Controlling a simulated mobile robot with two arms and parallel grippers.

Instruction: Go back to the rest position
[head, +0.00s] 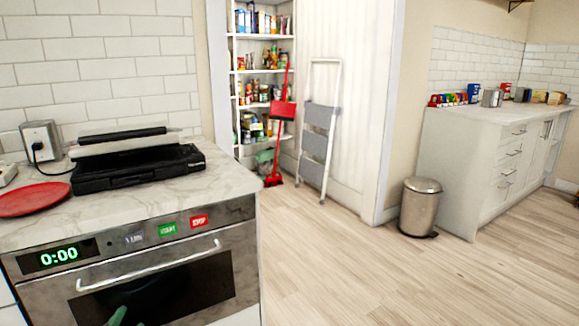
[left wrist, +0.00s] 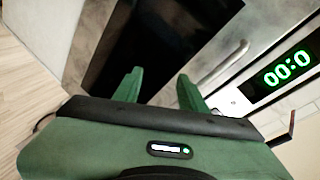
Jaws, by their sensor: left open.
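My left gripper (left wrist: 160,88) is green and shows in the left wrist view with its two fingers apart and nothing between them. It is in front of the oven (left wrist: 120,40), close to its door and handle. In the head view only a green tip of the left gripper (head: 117,316) shows at the bottom edge, before the oven door (head: 170,292). I cannot tell whether it touches the door. My right gripper is in neither view.
The counter (head: 222,183) above the oven holds a black press grill (head: 135,165) and a red plate (head: 34,199). A step ladder (head: 318,130), a red broom (head: 275,180) and a metal bin (head: 420,207) stand farther back. The wooden floor (head: 400,280) at right is clear.

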